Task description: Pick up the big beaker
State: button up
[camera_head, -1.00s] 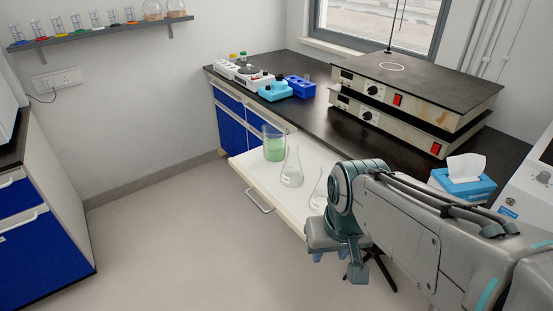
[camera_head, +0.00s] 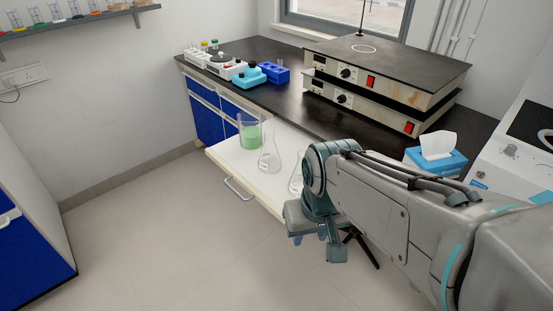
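The big beaker (camera_head: 250,134) is clear glass with green liquid. It stands upright on the white surface of a pulled-out drawer or shelf (camera_head: 220,154), near its far left end. A clear conical flask (camera_head: 269,156) stands just right of it. Another flask (camera_head: 296,178) is partly hidden behind my arm. My gripper (camera_head: 317,246) points down at the near right end of the white surface, apart from the beaker. Its two teal fingertips look spread with nothing between them.
Two stacked hot plates (camera_head: 388,75), a blue tissue box (camera_head: 436,162) and blue racks (camera_head: 276,72) stand on the black bench (camera_head: 290,102). Dark legs (camera_head: 362,248) show below my arm. A blue cabinet (camera_head: 32,245) stands at left. The floor between is clear.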

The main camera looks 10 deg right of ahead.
aim_at(250, 126)
jog(key=k, duration=0.5)
jog(key=u, duration=0.85)
jog(key=i, duration=2.05)
jog(key=z, duration=0.6)
